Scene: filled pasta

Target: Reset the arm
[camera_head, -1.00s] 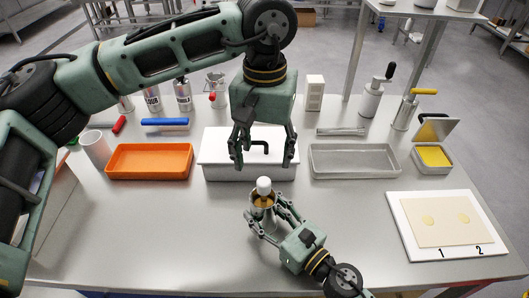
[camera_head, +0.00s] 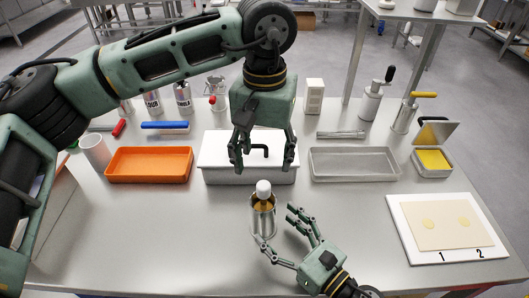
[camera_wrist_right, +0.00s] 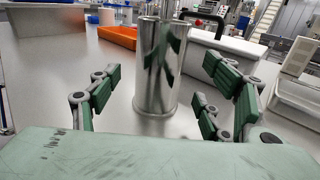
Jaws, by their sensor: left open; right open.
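My left gripper (camera_head: 264,160) is open and empty, pointing down in front of the white lidded box (camera_head: 248,176) at the middle of the table. My right gripper (camera_head: 276,225) is open near the table's front edge, its fingers spread and apart from the metal canister. The canister (camera_head: 263,222) stands upright on the table, with a white-topped item (camera_head: 263,188) standing in it. In the right wrist view the shiny canister (camera_wrist_right: 157,75) stands just beyond the open fingers.
An orange tray (camera_head: 149,168) is at the left and a grey metal tray (camera_head: 354,166) at the right. A white board (camera_head: 407,238) with a dough sheet lies at the front right.

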